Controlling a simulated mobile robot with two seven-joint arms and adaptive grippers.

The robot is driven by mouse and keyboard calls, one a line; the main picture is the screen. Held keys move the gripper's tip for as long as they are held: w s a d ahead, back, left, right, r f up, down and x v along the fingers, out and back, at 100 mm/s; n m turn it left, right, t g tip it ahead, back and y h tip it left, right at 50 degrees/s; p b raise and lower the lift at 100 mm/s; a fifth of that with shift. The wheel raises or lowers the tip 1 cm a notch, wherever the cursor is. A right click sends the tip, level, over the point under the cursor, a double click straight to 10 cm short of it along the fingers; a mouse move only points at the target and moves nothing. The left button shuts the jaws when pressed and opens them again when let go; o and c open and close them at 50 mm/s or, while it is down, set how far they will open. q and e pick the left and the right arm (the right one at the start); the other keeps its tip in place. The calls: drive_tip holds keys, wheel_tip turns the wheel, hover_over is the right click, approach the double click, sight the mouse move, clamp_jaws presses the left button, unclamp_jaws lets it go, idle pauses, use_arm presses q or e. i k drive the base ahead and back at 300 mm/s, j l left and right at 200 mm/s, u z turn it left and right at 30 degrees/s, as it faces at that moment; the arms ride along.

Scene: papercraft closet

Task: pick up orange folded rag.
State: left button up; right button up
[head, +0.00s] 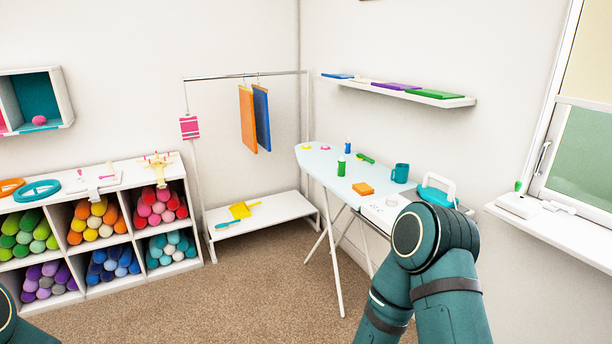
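A small orange folded rag (363,188) lies flat on the light blue ironing board (318,163), near the board's right-hand part. A teal mug (400,173) stands behind and to the right of it, and a green bottle (341,166) stands to its left. My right arm rises at the lower right in front of the board, with its bend near the iron in the picture.
A teal and white iron (438,192) sits at the board's right end. A garment rack (246,75) with an orange and a blue cloth stands behind, over a low white bench (262,212). A cubby shelf (98,240) of rolls is at left. Carpet between is clear.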

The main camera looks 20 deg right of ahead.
sight(363, 189)
drive_tip(key=i+z, duration=0.15)
drive_tip(key=i, duration=0.3)
drive_tip(key=i+j+z, duration=0.2)
drive_tip(key=i, duration=0.2)
drive_tip(key=i+j+z, duration=0.15)
drive_tip(key=i, duration=0.3)
drive_tip(key=i+j+z, duration=0.1)
drive_tip(key=i+z, duration=0.15)
drive_tip(key=z, duration=0.15)
drive_tip(key=i+j+z, duration=0.2)
drive_tip(key=z, duration=0.25)
drive_tip(key=i+j+z, duration=0.2)
drive_tip(key=z, duration=0.2)
drive_tip(key=i+j+z, duration=0.1)
drive_tip(key=j+z, duration=0.3)
drive_tip(key=i+j+z, duration=0.1)
drive_tip(key=j+z, duration=0.2)
drive_tip(key=z, duration=0.15)
